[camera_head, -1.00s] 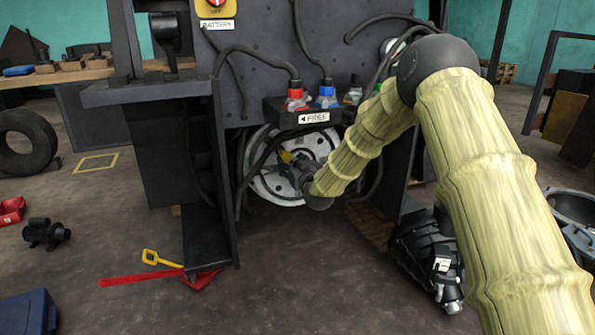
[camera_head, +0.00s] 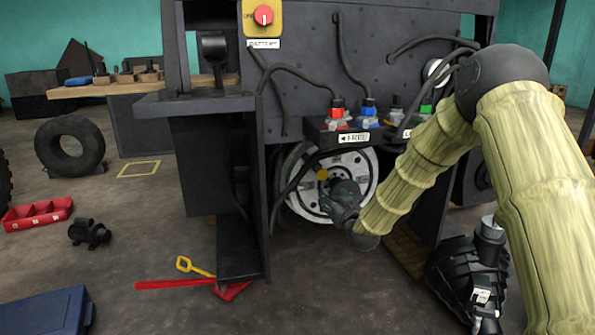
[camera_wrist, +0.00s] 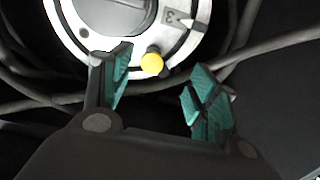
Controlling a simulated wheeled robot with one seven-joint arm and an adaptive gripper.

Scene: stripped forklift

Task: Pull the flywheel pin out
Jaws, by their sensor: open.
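The flywheel (camera_head: 357,187) is a pale round disc low in the forklift's body, partly hidden behind my arm and dark cables. The flywheel pin shows as a small yellow knob (camera_head: 322,174) on its left part. In the wrist view the yellow knob (camera_wrist: 152,63) sits at the lower rim of the disc (camera_wrist: 85,42). My gripper (camera_wrist: 158,84) is open, with its teal-padded fingers spread. The knob appears between the fingers, nearer the left one, and no finger visibly touches it. In the head view my gripper (camera_head: 335,190) is in front of the flywheel, its fingers hard to make out.
Dark cables (camera_wrist: 270,47) cross beside and behind the fingers. Above the flywheel is a connector block marked FREE (camera_head: 355,137) with coloured plugs. A dark upright plate (camera_head: 262,215) stands left of the flywheel. A yellow-handled tool (camera_head: 190,266) lies on the floor.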

